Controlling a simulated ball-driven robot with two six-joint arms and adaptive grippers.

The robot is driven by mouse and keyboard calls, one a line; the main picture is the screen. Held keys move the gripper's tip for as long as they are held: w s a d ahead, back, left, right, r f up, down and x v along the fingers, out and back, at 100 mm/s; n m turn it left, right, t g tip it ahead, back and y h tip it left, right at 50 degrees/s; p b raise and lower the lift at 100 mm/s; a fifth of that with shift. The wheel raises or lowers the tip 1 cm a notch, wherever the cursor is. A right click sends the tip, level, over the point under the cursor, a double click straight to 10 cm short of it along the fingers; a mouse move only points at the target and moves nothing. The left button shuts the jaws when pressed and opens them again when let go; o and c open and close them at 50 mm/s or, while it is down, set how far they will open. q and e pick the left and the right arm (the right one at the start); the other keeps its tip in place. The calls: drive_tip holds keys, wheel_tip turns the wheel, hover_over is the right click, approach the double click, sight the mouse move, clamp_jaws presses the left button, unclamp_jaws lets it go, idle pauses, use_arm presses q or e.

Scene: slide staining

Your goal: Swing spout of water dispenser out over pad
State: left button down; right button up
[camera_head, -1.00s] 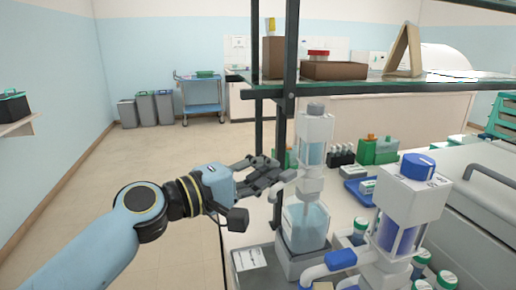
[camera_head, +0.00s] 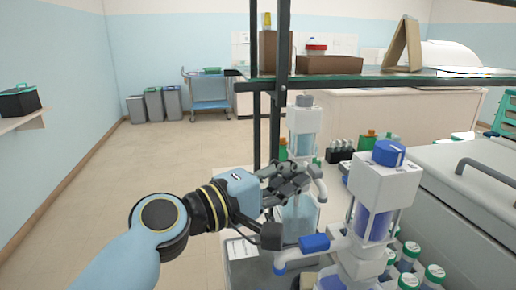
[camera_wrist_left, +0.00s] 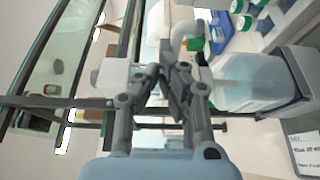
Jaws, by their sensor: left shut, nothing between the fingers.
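The water dispenser (camera_head: 303,122) is a white upright unit with a clear cylinder above a clear tank of pale liquid; the tank (camera_wrist_left: 248,82) also shows in the left wrist view. Its white curved spout (camera_head: 320,182) sticks out to the right of the column and bends down. In the left wrist view the spout (camera_wrist_left: 184,32) lies just beyond my fingers. My left gripper (camera_head: 298,178) is shut and empty in front of the column, close beside the spout; I cannot tell whether they touch. My fingers hide part of the column. I cannot clearly identify the pad. My right gripper is out of view.
A second dispenser (camera_head: 381,182) with a blue cap, blue liquid and blue-sleeved spout stands close in front on the right. Capped bottles (camera_head: 408,256) crowd its right side. A dark shelf post (camera_head: 277,120) and glass shelf (camera_head: 400,80) stand behind. A label card (camera_head: 240,248) lies left.

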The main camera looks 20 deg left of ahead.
use_arm(q)
drive_tip(key=shift+w+d, duration=0.1)
drive_tip(key=shift+d, duration=0.45)
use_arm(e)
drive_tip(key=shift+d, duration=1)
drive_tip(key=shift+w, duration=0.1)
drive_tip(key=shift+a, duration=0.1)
